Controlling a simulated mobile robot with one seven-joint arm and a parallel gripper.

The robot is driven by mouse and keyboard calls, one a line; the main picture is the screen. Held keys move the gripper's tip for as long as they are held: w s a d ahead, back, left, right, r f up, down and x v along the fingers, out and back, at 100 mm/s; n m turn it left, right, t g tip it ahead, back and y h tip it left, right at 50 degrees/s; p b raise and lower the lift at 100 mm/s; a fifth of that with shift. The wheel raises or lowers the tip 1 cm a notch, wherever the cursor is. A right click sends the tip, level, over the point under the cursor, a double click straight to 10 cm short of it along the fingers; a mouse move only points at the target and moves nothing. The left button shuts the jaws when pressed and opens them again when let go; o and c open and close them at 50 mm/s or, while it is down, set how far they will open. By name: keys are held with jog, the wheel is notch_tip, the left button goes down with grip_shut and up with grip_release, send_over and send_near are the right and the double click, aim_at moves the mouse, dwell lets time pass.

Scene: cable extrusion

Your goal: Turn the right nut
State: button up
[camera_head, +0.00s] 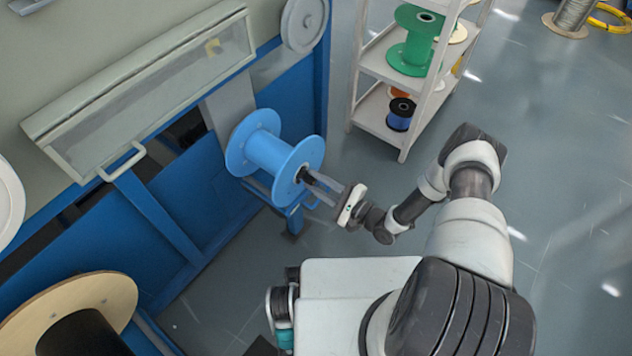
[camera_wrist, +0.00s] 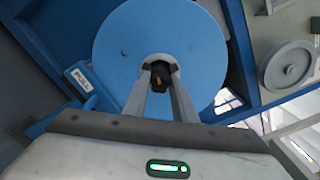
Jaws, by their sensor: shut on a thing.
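The right nut (camera_wrist: 160,74) is a small black piece at the centre of a blue spool's (camera_wrist: 112,44) round face. In the head view the blue spool (camera_head: 268,152) is mounted on the blue machine, and the nut (camera_head: 305,175) sits at its right end. My gripper (camera_head: 313,182) reaches it from the right. In the wrist view my gripper's (camera_wrist: 160,85) two grey fingers lie on either side of the nut and are shut on it. The fingers hide the nut's sides.
A white shelf (camera_head: 378,122) with green and blue spools stands behind my arm. A grey cover with a handle (camera_head: 122,162) is at the left. A wooden spool (camera_head: 75,300) is at the lower left. A lever marked PULL (camera_wrist: 76,80) is left of the spool. Open floor lies to the right.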

jog(key=shift+w+a+r+m, duration=0.1)
jog(key=shift+m, duration=1)
jog(key=o, duration=1)
jog(key=shift+o, duration=0.2)
